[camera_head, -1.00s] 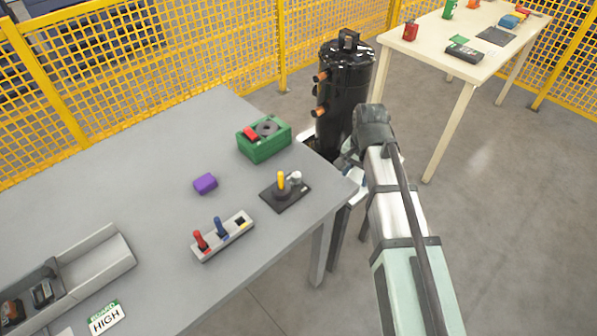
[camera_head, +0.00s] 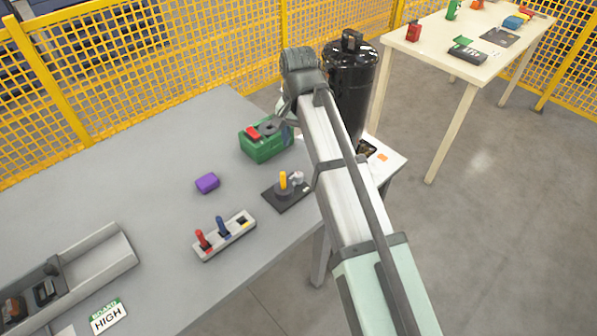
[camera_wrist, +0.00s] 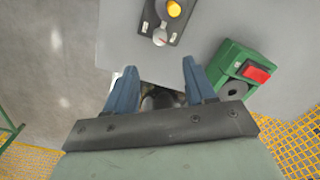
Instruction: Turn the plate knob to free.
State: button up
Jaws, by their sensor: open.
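A small black plate (camera_head: 288,200) lies near the table's right corner. It carries a yellow upright piece (camera_head: 283,180) and a silver-grey knob (camera_head: 297,178) beside it. In the wrist view the plate (camera_wrist: 150,20) is at the top, with the yellow piece (camera_wrist: 174,9) and the pale knob (camera_wrist: 160,38) showing a red mark. My gripper (camera_wrist: 158,66) is open and empty, its blue fingers apart from the plate and knob. In the head view my arm mostly hides the gripper. The knob's setting is too small to read.
A green box (camera_head: 262,146) with a red switch stands close to my gripper. A black compressor (camera_head: 350,85) stands behind my arm. A switch block (camera_head: 226,237), a purple block (camera_head: 207,183) and a grey tray (camera_head: 104,262) are on the grey table.

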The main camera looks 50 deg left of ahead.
aim_at(298, 174)
notch_tip(298, 174, down, 13)
jog(key=shift+r, duration=0.15)
dwell(0.4)
grip_shut()
dwell(0.6)
